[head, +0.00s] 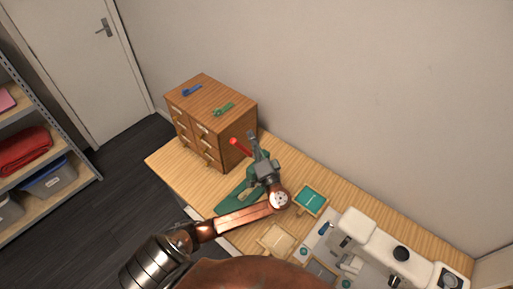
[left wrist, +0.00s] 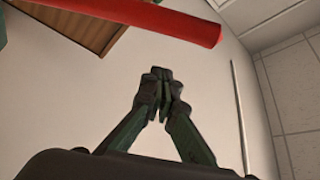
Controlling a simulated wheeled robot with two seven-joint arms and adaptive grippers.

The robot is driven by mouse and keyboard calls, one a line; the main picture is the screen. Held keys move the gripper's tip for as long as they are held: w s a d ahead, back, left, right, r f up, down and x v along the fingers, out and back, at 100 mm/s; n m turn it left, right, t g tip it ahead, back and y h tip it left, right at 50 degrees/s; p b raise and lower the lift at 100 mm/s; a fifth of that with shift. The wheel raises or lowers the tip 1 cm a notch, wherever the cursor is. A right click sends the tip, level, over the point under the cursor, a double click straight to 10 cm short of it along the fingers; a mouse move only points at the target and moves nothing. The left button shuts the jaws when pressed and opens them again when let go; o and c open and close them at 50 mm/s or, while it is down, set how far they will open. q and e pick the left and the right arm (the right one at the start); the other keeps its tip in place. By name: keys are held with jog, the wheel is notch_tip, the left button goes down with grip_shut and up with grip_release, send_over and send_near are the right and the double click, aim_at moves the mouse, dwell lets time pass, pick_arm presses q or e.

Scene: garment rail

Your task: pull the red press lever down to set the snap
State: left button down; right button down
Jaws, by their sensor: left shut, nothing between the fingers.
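The red press lever (head: 240,147) sticks out up and to the left beside my left gripper (head: 252,136) in the head view. The green press (head: 235,199) stands on the wooden table, with its upper part hidden behind my left gripper and arm. In the left wrist view the lever (left wrist: 150,18) is a thick red bar across the top, its rounded end toward the right. My left gripper (left wrist: 161,76) is shut and empty, its fingertips below the bar with wall showing between them. The snap cannot be made out. My right gripper is not in view.
A wooden drawer cabinet (head: 213,105) with blue and green items on top stands behind the press. A teal-filled tray (head: 311,200), a tan tray (head: 275,241) and a white sewing machine (head: 372,238) are to the right. The table's left end (head: 170,160) is clear.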

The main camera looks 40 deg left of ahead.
aim_at(243, 149)
pick_arm(q)
jog(key=s+f, duration=0.1)
jog(key=s+a+f, duration=0.1)
jog(key=s, duration=0.1)
jog(key=shift+s+a+p, duration=0.1)
jog(key=shift+s+p, duration=0.05)
jog(key=shift+p, duration=0.2)
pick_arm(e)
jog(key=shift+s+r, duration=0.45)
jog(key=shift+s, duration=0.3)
pick_arm(q)
jog(key=shift+r, duration=0.1)
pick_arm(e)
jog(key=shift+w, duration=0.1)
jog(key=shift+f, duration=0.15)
